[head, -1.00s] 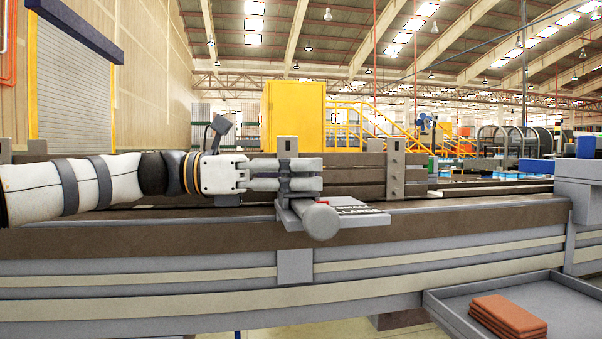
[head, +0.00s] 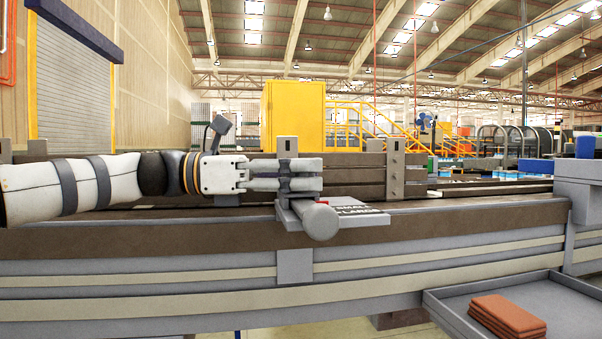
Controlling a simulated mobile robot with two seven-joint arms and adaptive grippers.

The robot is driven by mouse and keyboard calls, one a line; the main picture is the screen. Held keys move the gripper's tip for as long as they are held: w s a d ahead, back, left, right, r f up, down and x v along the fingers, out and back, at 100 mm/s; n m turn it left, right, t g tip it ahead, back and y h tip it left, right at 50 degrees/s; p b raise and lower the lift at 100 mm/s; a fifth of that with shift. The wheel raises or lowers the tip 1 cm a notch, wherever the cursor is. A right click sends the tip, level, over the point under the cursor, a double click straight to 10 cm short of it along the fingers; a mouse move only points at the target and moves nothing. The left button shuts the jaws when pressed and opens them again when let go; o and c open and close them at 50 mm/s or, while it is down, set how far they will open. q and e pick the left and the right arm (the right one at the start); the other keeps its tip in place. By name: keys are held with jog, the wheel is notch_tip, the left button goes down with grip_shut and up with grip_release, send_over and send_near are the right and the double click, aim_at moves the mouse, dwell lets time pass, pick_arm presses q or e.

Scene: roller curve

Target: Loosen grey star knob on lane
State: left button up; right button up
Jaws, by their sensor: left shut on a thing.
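My left gripper (head: 305,176) reaches in from the left, level, in front of a grey upright bracket (head: 288,147) on the lane (head: 430,211). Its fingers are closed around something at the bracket. The grey star knob does not show clearly; the fingers appear to cover it. Just below the fingers, a grey cylinder with a rounded end (head: 320,222) points toward me beside a grey plate with lettering (head: 362,221). My right gripper is not in view.
A second grey upright bracket (head: 395,170) stands to the right on the dark rail. A grey tray (head: 565,299) with a stack of orange-brown pieces (head: 508,315) is at the lower right. A grey block (head: 585,180) stands at the right end.

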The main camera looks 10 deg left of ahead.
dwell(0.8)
pick_arm(q)
jog(key=o, duration=1.2)
jog(key=shift+c, duration=0.2)
jog(key=v, duration=1.2)
jog(key=shift+s, duration=0.1)
